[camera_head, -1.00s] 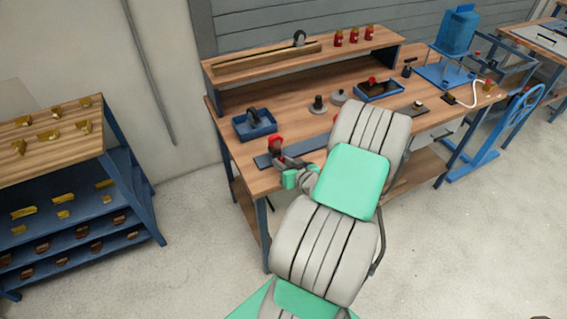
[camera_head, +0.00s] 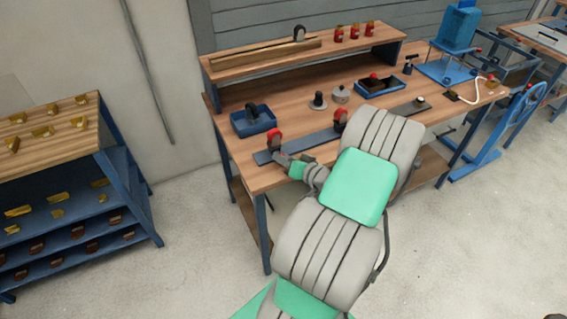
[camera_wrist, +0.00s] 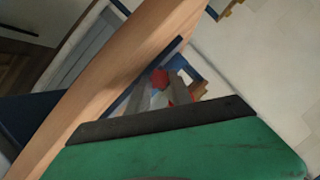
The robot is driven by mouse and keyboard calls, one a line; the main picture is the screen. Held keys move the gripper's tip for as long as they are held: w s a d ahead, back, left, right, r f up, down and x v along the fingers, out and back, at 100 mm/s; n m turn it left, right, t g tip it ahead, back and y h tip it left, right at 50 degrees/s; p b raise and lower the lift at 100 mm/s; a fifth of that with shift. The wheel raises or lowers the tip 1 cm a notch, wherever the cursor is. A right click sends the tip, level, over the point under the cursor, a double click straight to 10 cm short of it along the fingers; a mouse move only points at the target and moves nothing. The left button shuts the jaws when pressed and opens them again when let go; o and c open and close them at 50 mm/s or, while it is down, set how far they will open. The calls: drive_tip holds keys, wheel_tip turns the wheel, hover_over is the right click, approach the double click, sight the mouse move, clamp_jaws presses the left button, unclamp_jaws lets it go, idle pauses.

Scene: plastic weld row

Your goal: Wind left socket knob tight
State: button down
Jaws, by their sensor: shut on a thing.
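The left socket knob (camera_head: 274,137) is red and stands on a dark fixture at the left end of a blue-grey bar (camera_head: 312,143) along the bench's front. My gripper (camera_head: 282,158) is at this left fixture from the front side and is shut on the knob. The exact contact is too small to see in the head view. A second red knob (camera_head: 341,115) stands farther right on the bar, apart from my gripper.
The workbench (camera_head: 240,178) carries a blue tray (camera_head: 253,121) at the left and another blue tray (camera_head: 382,85) behind. A raised shelf (camera_head: 230,72) holds red jars (camera_head: 354,31). A rack (camera_head: 75,165) stands left, with free floor between.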

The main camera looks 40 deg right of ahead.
drive_tip(key=c, duration=1.1)
unclamp_jaws()
drive_tip(key=shift+c, duration=0.2)
